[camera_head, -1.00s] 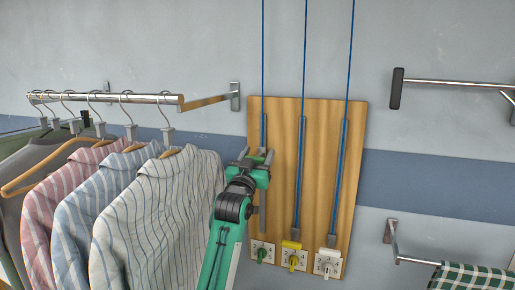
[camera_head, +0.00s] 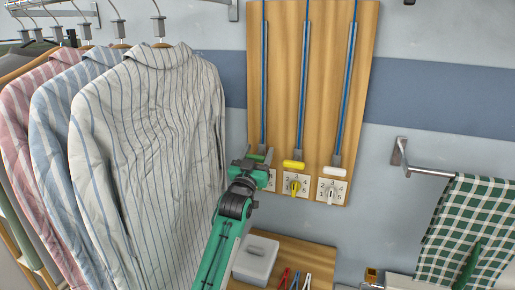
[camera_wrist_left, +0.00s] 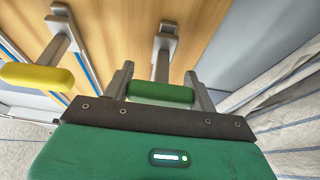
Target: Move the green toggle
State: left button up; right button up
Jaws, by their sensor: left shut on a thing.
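The green toggle (camera_wrist_left: 160,93) is a rounded green bar on a grey stem in the left wrist view. It lies between the two fingers of my left gripper (camera_head: 254,160), which is shut on it. In the head view the gripper hides most of this toggle, low on the wooden board (camera_head: 282,70). The yellow toggle (camera_head: 293,164) and the white toggle (camera_head: 334,171) hang beside it to the right, at about the same height, each below a blue strip. The yellow one also shows in the left wrist view (camera_wrist_left: 38,77). My right gripper is not in view.
Striped shirts (camera_head: 150,150) hang close on the left. A grey box (camera_head: 257,258) and pegs (camera_head: 295,280) are below. A checked cloth (camera_head: 465,225) hangs at right.

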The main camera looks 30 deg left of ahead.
pick_arm(q)
jog(key=shift+f, duration=0.45)
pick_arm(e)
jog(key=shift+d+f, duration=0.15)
pick_arm(q)
jog(key=o, duration=1.4)
jog(key=shift+r, duration=0.15)
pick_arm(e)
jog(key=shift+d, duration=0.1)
pick_arm(q)
jog(key=b+v, duration=0.3)
jog(key=v, duration=1.1)
jog(key=shift+w+d, duration=0.1)
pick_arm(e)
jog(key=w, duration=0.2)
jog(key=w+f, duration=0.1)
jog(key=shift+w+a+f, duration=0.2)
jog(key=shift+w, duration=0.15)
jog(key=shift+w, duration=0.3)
